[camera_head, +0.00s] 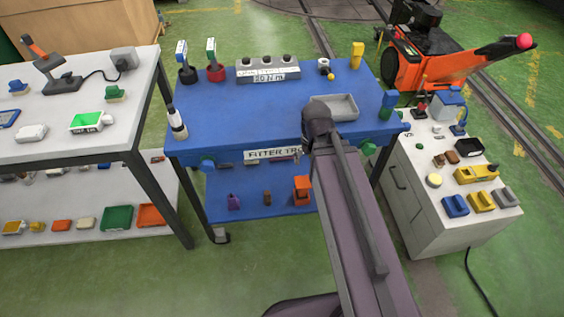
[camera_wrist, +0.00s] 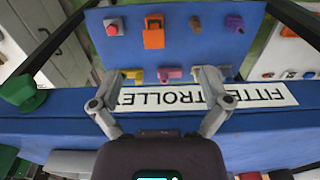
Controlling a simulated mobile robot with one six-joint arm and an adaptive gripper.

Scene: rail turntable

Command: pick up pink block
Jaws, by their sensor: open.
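The height gap is hard to judge, and no contact shows. A purple piece (camera_wrist: 235,22) sits farther off on the same shelf; it also shows in the head view (camera_head: 234,201). In the head view my arm hides the gripper, and I cannot make out the pinkish block.
The blue trolley top (camera_head: 225,125) with its label (camera_wrist: 195,98) lies above the shelf. An orange piece (camera_wrist: 154,32), a red button (camera_wrist: 112,27) and a brown piece (camera_wrist: 195,23) share the shelf. A white table stands left, a white cabinet (camera_head: 440,200) right.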

